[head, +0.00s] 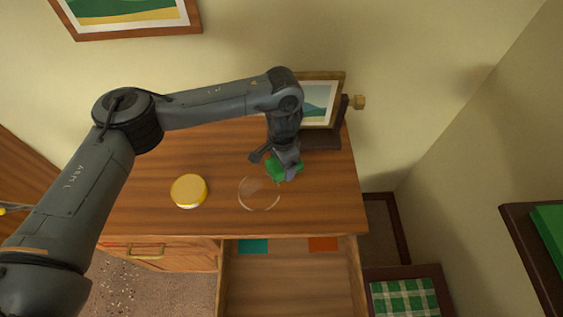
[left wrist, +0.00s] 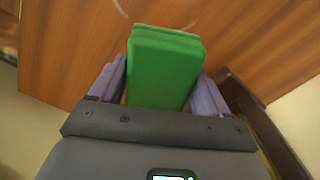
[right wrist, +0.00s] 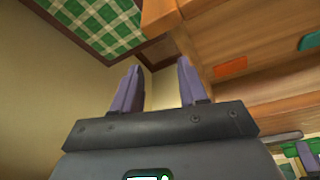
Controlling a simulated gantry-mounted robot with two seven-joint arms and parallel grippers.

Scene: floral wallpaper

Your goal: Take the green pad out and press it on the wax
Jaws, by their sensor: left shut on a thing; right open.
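The green pad (head: 280,170) is held above the dresser top (head: 225,220), near its right side. My left gripper (head: 285,163) is shut on it. In the left wrist view the pad (left wrist: 165,70) is a thick green block between the two fingers. A round yellow-topped tin (head: 188,191), which may be the wax, sits on the dresser to the left of the pad, apart from it. A clear round glass piece (head: 259,193) lies between them, just below the pad. My right gripper (right wrist: 157,75) is open and empty in the right wrist view; the head view does not show it.
The drawer (head: 290,280) below is open, with a teal piece (head: 253,246) and an orange piece (head: 323,244) near its back. A framed picture (head: 322,95) stands at the dresser's back right. A green checked cushion (head: 405,297) lies lower right. The dresser's left part is clear.

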